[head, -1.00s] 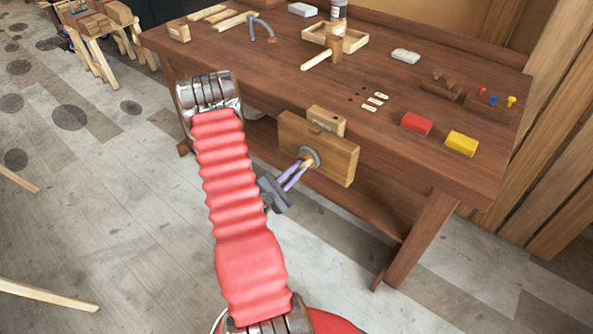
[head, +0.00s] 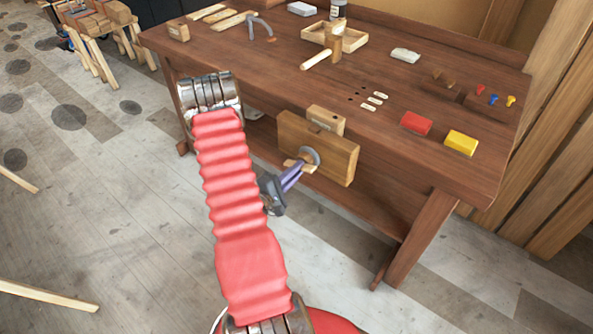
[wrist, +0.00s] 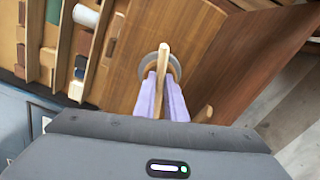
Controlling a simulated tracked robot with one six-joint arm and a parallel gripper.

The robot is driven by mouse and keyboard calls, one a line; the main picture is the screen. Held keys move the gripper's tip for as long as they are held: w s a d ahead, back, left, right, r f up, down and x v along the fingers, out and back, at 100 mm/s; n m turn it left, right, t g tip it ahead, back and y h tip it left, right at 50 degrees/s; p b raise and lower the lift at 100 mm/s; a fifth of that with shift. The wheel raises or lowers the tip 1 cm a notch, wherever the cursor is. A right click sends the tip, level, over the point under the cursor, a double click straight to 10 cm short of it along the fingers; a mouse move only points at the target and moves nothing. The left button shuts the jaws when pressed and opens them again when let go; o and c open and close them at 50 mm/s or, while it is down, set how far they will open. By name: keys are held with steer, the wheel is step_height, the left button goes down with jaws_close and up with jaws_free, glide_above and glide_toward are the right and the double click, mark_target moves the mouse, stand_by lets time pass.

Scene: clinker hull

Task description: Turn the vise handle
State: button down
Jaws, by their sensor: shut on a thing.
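The vise (head: 335,160) is a wooden block jaw on the front of the brown workbench. A grey round collar (head: 310,156) sits on its face, and the light wooden vise handle (head: 306,167) crosses in front of it. My gripper (head: 290,178) reaches it from the lower left with its purple fingers shut on the handle. In the wrist view, the handle (wrist: 163,60) stands upright between the two purple fingers (wrist: 162,95), with the grey collar (wrist: 146,68) behind. The fingers and palm hide the handle's near part.
The workbench top (head: 290,75) carries a mallet (head: 328,50) by a wooden tray, a red block (head: 416,122), a yellow block (head: 461,143) and several small tools. A bench leg (head: 420,235) stands right of the vise.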

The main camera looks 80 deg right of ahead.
steer(key=shift+s+a+f+m, duration=0.1)
steer(key=shift+f+m, duration=0.05)
steer(key=shift+m, duration=0.65)
steer(key=shift+a+f+m, duration=0.1)
steer(key=shift+f+m, duration=0.05)
steer(key=shift+m, duration=0.65)
steer(key=c, duration=2.1)
jaws_free()
steer(key=shift+o, duration=1.4)
steer(key=shift+d, duration=0.1)
steer(key=shift+r, duration=0.1)
steer(key=v, duration=1.4)
steer(key=shift+d, duration=0.1)
